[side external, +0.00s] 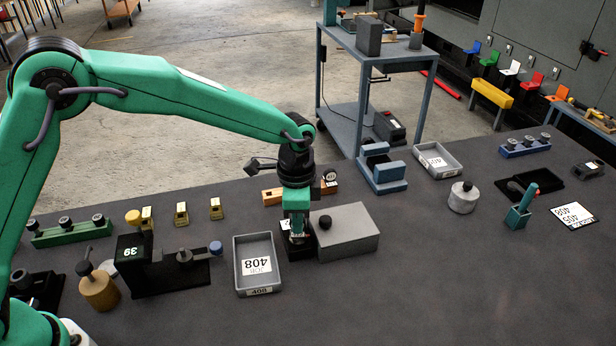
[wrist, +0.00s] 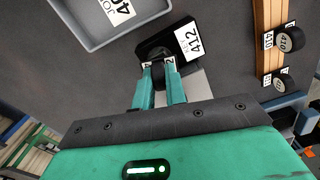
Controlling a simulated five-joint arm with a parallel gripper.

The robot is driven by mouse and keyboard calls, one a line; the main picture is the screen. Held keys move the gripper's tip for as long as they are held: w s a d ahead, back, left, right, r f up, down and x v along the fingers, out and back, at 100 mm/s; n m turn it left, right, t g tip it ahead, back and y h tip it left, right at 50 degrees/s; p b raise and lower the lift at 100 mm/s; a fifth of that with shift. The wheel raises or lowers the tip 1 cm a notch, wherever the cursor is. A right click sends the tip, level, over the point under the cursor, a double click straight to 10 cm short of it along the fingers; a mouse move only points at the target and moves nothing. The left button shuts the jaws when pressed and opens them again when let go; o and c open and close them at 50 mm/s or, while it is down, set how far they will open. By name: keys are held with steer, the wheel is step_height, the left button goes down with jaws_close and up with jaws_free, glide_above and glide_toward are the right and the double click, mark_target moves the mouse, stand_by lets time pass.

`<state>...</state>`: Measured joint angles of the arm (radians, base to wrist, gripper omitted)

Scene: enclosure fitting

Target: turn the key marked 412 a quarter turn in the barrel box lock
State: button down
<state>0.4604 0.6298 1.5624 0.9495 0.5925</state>
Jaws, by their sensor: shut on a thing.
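My gripper (wrist: 158,84) is shut on a dark round-headed key (wrist: 157,74). White tags show beside the fingertips, with only a "2" legible, so most of the marking is hidden. The key is over a black base (wrist: 155,45) carrying a white card marked 412 (wrist: 188,41).
A grey tray marked 408 (side external: 240,272) stands just left of the base. A wooden rack (wrist: 268,30) with keys marked 410 (wrist: 290,40) is to the right in the wrist view. A blue vise-like block (side external: 383,178) stands behind the grey box. The front right bench is clear.

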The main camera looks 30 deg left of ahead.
steer(key=shift+m, duration=0.3)
steer(key=c, duration=1.4)
jaws_free()
steer(key=shift+o, duration=0.2)
steer(key=shift+r, duration=0.1)
steer(key=shift+r, duration=3.8)
steer(key=shift+r, duration=0.1)
